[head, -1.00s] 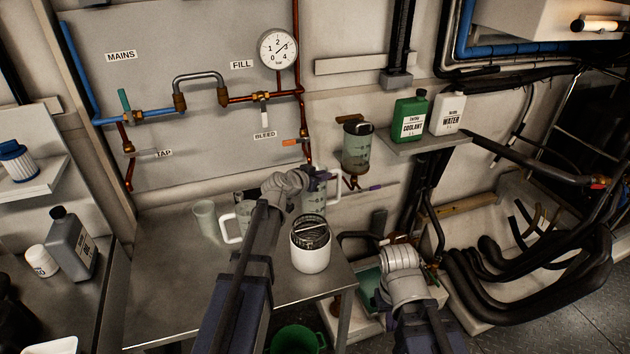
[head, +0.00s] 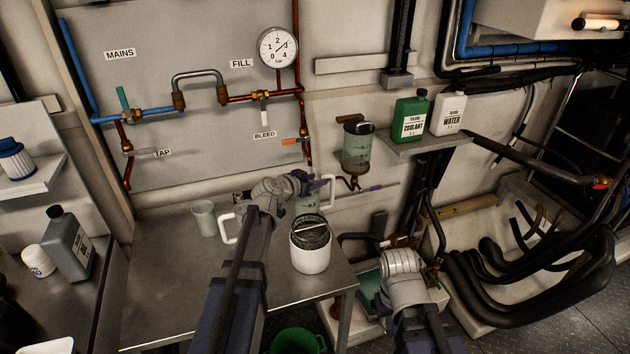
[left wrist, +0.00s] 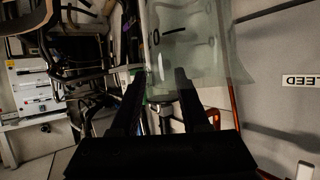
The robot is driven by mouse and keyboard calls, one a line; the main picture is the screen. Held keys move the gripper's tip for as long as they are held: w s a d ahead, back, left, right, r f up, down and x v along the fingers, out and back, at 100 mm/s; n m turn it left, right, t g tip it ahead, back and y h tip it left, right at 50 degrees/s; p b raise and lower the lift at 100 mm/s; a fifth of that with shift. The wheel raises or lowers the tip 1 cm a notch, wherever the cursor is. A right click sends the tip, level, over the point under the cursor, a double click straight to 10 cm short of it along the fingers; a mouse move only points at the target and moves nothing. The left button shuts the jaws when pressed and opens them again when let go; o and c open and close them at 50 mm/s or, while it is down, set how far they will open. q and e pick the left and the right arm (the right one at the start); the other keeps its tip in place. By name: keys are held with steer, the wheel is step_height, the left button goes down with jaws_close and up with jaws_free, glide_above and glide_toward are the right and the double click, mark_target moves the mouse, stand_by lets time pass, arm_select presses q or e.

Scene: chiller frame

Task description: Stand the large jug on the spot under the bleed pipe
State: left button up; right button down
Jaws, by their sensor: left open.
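A clear jug with a white handle (head: 329,192) stands at the back right of the steel bench, below the copper bleed pipe (head: 307,152). Its body is partly covered by my left gripper (head: 303,183) and the white pot. In the left wrist view the jug's clear, marked wall (left wrist: 190,45) fills the upper middle, just beyond my left fingers (left wrist: 160,85), which are apart. I cannot tell whether they touch it. The spot under the pipe is hidden. My right gripper's fingers do not show.
A white pot (head: 310,259) with a dark top stands in front of the jug. A sight glass (head: 357,147) hangs right of the pipe. The bench's (head: 160,300) front left is clear.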

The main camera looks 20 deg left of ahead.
arm_select(q)
steer(key=shift+r, duration=0.1)
steer(key=p+v, duration=0.5)
steer(key=v, duration=0.7)
